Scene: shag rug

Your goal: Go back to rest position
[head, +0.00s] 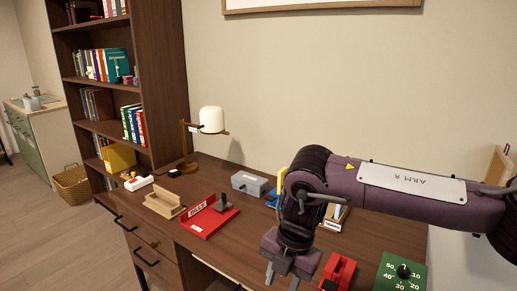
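My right arm, marked "ARM R", comes in from the right over the desk (240,188). Its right gripper (282,278) points down near the desk's front edge. Its two fingers are apart, and I see nothing between them. The lower tips are close to the bottom of the picture. My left gripper is not in view.
On the desk are a lamp (212,119), a red tray (203,224) with a dark object (222,203), a wooden holder (165,205), a grey box (249,183), a red device (338,272) and a green dial box (388,270). A bookshelf (160,80) stands left.

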